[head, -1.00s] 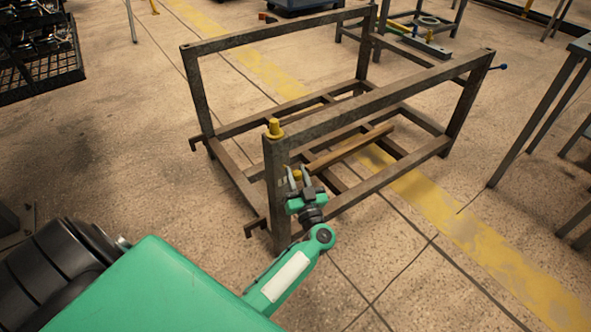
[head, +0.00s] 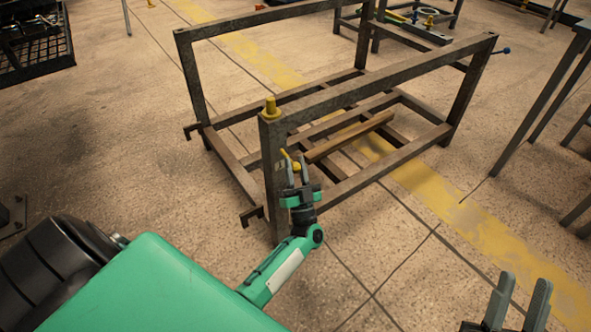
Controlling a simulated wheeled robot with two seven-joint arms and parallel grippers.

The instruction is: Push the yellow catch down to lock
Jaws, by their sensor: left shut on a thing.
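The dark metal rack (head: 385,75) stands on the floor in the middle of the view. The yellow catch (head: 296,167) is a small piece on its near corner post, below the post top. My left gripper (head: 295,160) points up at this post and is shut on the catch, one finger on either side. The fingers hide part of the catch, so its exact position is unclear. My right gripper (head: 525,282) is at the lower right, open and empty, well away from the rack.
A wooden bar (head: 348,137) lies inside the rack. A bench frame (head: 545,95) is at the right, and a black crate (head: 35,55) at the upper left. The floor in front is clear.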

